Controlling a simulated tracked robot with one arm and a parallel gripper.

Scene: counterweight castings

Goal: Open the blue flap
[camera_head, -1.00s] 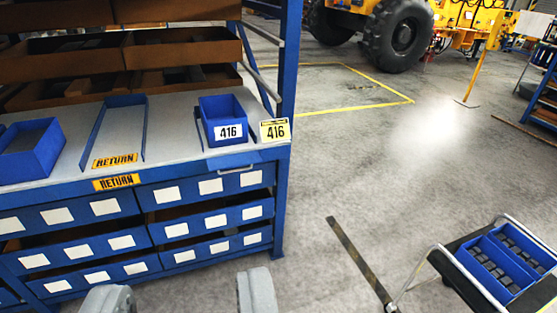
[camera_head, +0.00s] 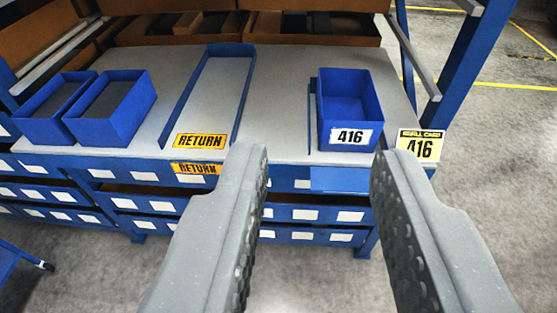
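A plain blue panel (camera_head: 340,179), which looks like the blue flap, is at the front edge of the grey shelf, just below the blue bin (camera_head: 347,105) labelled 416. It looks closed against the front. My gripper (camera_head: 316,156) is open and empty, its two grey fingers reaching up from the bottom of the view. The panel shows between the fingertips, nearer the right one. I see no contact with it. The right fingertip overlaps the shelf's front edge in the view, partly hiding the area beside the panel.
A yellow refill card (camera_head: 419,146) marked 416 stands right of the bin. A blue-railed lane with a RETURN label (camera_head: 201,141) and two blue bins (camera_head: 108,110) are to the left. Labelled drawers lie below. The floor to the right is clear.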

